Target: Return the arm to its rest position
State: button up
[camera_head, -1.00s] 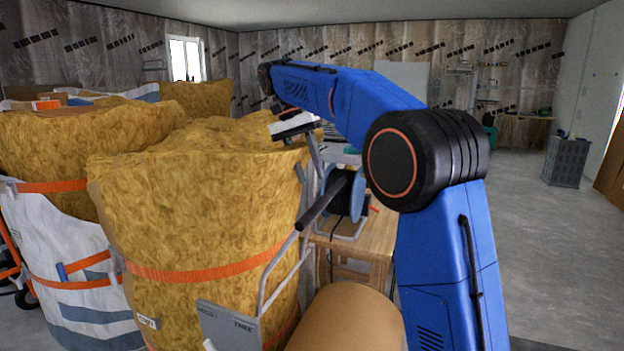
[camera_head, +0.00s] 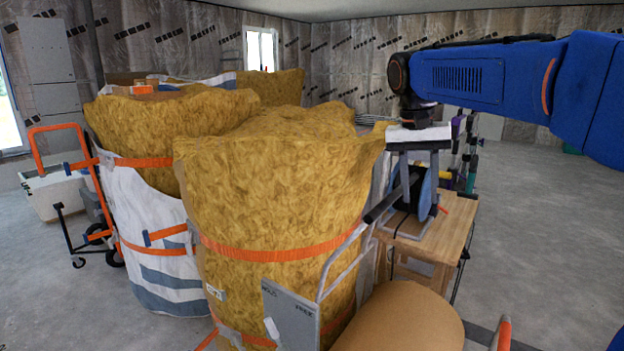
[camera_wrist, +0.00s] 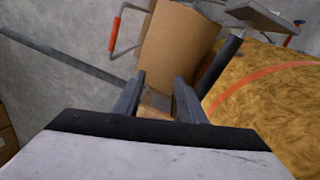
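My blue arm (camera_head: 470,80) reaches in from the right edge in the head view and bends down at a black wrist joint. My gripper (camera_head: 414,200) hangs below a white-and-black body, fingers pointing down. It appears in front of the wooden table and the blue reel in the picture. In the wrist view, my gripper (camera_wrist: 158,98) has its two grey fingers apart, with nothing held between them.
Large yellow insulation bales (camera_head: 270,190) with orange straps fill the middle. A wooden table (camera_head: 450,225) bears a blue cable reel (camera_head: 424,192). A brown cylinder (camera_head: 405,320) stands at the front. An orange hand truck (camera_head: 62,127) is at left. The floor at right (camera_head: 540,230) is open.

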jog(key=s+d+f+n+t+y, duration=0.1)
jog(key=s+d+f+n+t, duration=0.1)
jog(key=s+f, duration=0.9)
jog(key=s+d+f+n+t, duration=0.2)
jog(key=s+f, duration=0.8)
jog(key=s, duration=0.5)
jog(key=shift+s+d+f+t+y, duration=0.25)
jog(key=shift+s+f+t+y, duration=0.05)
jog(key=shift+f+t+y, duration=0.1)
dwell(0.4)
